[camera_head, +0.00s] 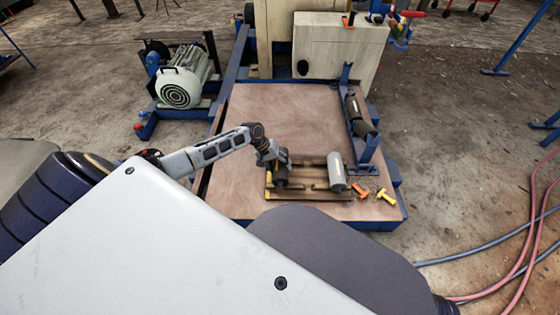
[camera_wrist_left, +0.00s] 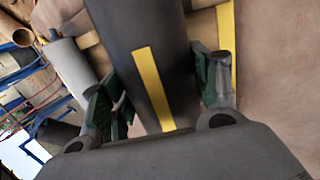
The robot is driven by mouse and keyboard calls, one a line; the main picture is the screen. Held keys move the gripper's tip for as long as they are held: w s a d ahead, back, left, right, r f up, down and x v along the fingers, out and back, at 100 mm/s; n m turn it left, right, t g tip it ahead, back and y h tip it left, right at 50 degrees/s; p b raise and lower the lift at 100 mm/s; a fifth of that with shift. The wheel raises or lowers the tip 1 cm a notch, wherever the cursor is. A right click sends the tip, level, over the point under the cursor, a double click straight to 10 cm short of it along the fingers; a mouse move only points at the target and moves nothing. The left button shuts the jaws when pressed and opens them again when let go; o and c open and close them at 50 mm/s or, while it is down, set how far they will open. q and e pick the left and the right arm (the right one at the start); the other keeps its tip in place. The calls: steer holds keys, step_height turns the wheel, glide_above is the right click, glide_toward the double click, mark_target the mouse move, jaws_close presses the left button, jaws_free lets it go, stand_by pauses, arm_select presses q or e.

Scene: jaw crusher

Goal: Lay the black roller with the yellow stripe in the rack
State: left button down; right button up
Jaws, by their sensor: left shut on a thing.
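The black roller with the yellow stripe (camera_wrist_left: 143,65) fills the middle of the left wrist view; its stripe runs along its length. My left gripper (camera_wrist_left: 163,92) has its green-padded fingers on either side of the roller and is shut on it. In the head view the left gripper (camera_head: 278,163) is over the left part of the wooden rack (camera_head: 308,194), with the dark roller (camera_head: 280,180) under it. I cannot tell if the roller touches the rack. A grey roller (camera_head: 337,170) lies in the rack's right part. My right gripper is not in view.
An orange tool (camera_head: 361,190) and a yellow tool (camera_head: 386,196) lie right of the rack. A blue frame with a dark roller (camera_head: 358,112) stands along the platform's right edge. The brown platform (camera_head: 275,115) is clear behind the rack. A motor (camera_head: 186,78) stands left.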

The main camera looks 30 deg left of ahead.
arm_select(q)
steer(key=shift+r+p, duration=0.1)
steer(key=shift+p, duration=0.25)
stand_by(0.6)
steer(key=shift+f+b, duration=0.7)
steer(key=shift+f, duration=0.8)
stand_by(1.1)
steer(key=shift+c, duration=1.6)
jaws_free()
steer(key=shift+s+f, duration=0.1)
steer(key=shift+f, duration=0.05)
steer(key=v, duration=1.2)
